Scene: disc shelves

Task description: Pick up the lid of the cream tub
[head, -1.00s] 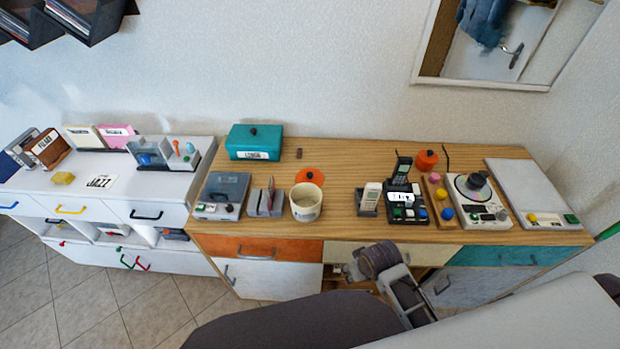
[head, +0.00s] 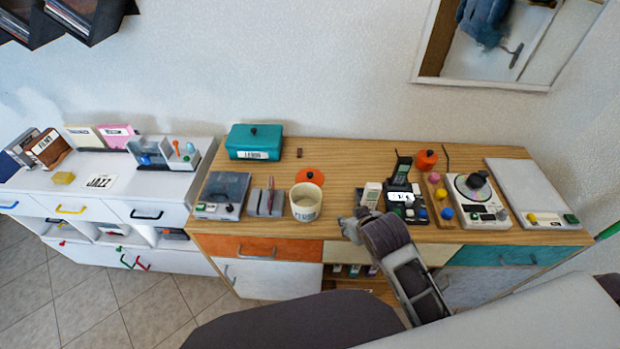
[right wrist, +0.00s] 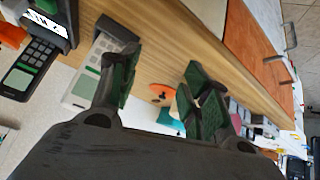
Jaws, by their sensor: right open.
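The cream tub (head: 306,202) stands open on the wood-topped sideboard, with printing on its front. An orange round lid (head: 310,176) with a dark knob lies on the top just behind the tub. It also shows in the right wrist view, where the lid (right wrist: 160,92) appears between the fingers, some way off. My right gripper (head: 349,227) is at the sideboard's front edge, right of and in front of the tub. Its fingers (right wrist: 160,80) are apart and empty. The tub is not clearly seen in the wrist view. My left gripper is not in view.
A teal box (head: 255,142) stands behind left. A grey holder (head: 266,202) is left of the tub. A pale handset (head: 371,194) and a dark phone (head: 402,196) stand close to my right gripper. An orange pot (head: 427,160) is farther right.

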